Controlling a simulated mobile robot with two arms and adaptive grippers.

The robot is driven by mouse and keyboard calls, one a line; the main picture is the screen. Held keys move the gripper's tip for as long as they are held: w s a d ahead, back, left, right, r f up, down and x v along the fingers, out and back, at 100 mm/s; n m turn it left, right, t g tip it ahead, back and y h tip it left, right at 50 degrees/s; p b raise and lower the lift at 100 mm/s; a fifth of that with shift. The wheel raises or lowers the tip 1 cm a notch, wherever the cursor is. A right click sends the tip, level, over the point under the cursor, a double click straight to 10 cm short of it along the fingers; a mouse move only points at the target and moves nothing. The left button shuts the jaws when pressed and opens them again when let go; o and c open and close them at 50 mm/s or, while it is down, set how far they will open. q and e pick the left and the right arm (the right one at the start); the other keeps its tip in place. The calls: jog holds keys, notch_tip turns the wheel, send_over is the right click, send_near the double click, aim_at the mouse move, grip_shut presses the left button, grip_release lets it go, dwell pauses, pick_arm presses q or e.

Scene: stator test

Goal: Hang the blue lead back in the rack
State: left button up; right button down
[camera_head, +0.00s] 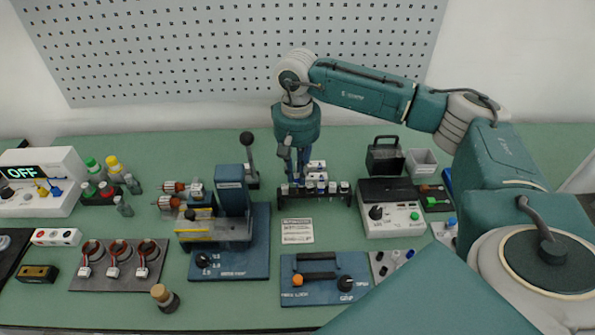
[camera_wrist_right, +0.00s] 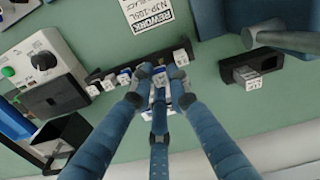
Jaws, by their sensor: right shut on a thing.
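The black rack (camera_head: 322,196) stands at the back middle of the bench, with several white-tagged lead ends along it. It also shows in the wrist view (camera_wrist_right: 107,75). My right gripper (camera_head: 291,183) points down at the left part of the rack. In the wrist view its fingers (camera_wrist_right: 160,82) are shut on a small piece with white and blue parts, which I take to be the blue lead (camera_wrist_right: 154,96). The fingers hide most of it, and I cannot tell whether it is seated in the rack. My left gripper is not in view.
A blue press (camera_head: 232,200) with a lever stands left of the rack. A control box (camera_head: 392,222) with a green button stands right of it, with a black bin (camera_head: 384,160) behind. A label card (camera_head: 297,231) lies in front on clear green bench.

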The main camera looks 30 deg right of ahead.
jog(key=shift+f, duration=0.15)
jog(key=shift+f+b, duration=0.85)
jog(key=shift+f, duration=0.05)
jog(key=shift+f, duration=0.1)
